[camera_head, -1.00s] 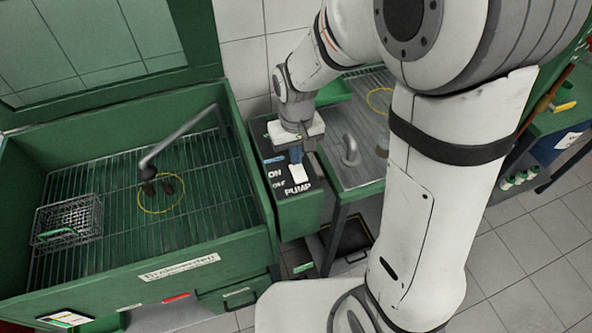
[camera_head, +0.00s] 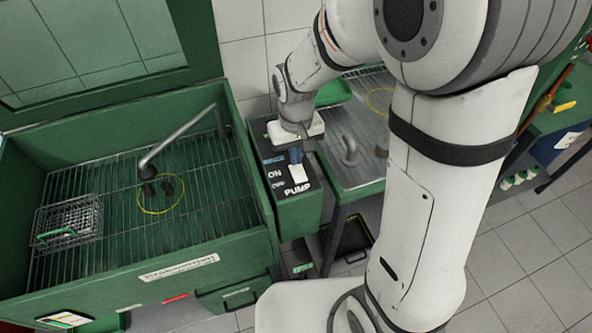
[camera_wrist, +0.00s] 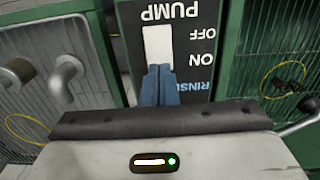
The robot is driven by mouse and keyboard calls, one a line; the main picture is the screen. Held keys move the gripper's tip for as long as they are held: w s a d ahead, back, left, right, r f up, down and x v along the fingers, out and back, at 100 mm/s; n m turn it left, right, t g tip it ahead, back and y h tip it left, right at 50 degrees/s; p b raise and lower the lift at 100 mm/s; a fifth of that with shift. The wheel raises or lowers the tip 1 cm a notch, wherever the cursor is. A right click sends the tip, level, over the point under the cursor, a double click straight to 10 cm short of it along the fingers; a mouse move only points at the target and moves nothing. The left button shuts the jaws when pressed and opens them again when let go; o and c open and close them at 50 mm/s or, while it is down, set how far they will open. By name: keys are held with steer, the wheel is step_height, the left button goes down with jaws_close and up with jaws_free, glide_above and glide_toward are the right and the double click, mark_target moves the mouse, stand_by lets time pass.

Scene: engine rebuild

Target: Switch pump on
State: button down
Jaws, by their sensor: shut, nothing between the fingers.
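The pump switch is a white rocker (camera_head: 298,174) on a dark panel (camera_head: 277,184) lettered ON, OFF and PUMP, on top of a green box between the washer basin and a drain table. In the wrist view the white rocker (camera_wrist: 158,46) stands beside the OFF and ON lettering. My gripper (camera_head: 296,157) points down over the panel with its blue fingers shut and empty. In the wrist view the gripper fingertips (camera_wrist: 158,70) are at the rocker's edge on the ON side. I cannot tell whether they touch it or which way the rocker is tilted.
A green parts washer basin (camera_head: 262,215) with a wire grate, a bent spout (camera_head: 175,140) and a mesh basket (camera_head: 68,220) stands at the left. A metal drain table (camera_head: 365,172) with a short pipe is right of the pump box. My arm fills the right side.

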steer(key=shift+f+b, duration=0.75)
steer(key=shift+f, duration=0.2)
stand_by(0.7)
steer(key=shift+r+p, duration=2.55)
steer(key=shift+r, duration=1)
